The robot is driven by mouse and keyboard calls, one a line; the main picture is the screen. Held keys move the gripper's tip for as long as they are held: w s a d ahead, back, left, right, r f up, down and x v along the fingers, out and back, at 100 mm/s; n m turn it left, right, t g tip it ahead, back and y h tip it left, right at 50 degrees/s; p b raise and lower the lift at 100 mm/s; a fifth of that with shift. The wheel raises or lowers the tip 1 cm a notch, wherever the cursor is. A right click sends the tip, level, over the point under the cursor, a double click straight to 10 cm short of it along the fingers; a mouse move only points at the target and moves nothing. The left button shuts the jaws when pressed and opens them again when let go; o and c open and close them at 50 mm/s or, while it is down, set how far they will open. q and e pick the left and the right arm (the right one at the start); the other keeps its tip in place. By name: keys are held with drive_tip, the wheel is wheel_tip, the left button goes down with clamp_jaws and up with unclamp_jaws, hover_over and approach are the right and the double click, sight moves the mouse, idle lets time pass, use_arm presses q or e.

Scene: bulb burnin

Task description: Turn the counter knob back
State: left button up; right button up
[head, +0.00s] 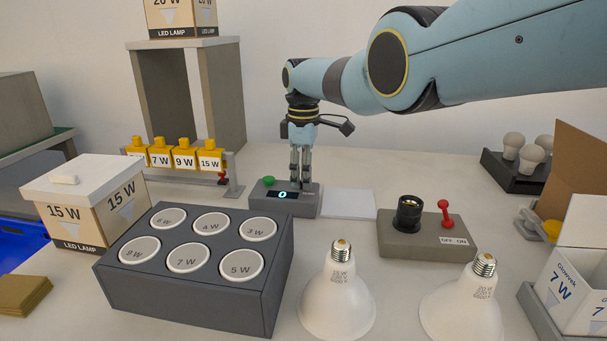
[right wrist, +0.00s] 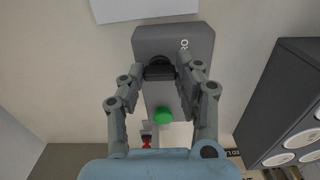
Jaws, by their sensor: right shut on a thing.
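The counter (head: 284,199) is a small grey box on the table, with a lit display reading 0 (head: 282,194) and a green button (head: 269,181). In the right wrist view the counter (right wrist: 185,42) has a dark knob (right wrist: 158,70) between the fingers. My right gripper (head: 300,180) reaches down onto the counter's right part, fingers shut on the knob. In the right wrist view the gripper's (right wrist: 160,72) fingertips lie on both sides of the knob. In the head view the fingers hide the knob. My left gripper is not in view.
A white pad (head: 348,203) lies right of the counter. A lamp socket base (head: 425,238) with a red switch stands further right. A grey box with round lids (head: 190,306) is in front, and two bulbs (head: 338,300) (head: 462,308) stand at the front. A yellow tag rack (head: 234,172) is behind left.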

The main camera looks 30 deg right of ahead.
drive_tip(key=shift+w+r+n, duration=0.1)
drive_tip(key=shift+n, duration=0.3)
drive_tip(key=o, duration=1.1)
drive_tip(key=shift+o, duration=0.2)
wheel_tip(320, 180, up, 12)
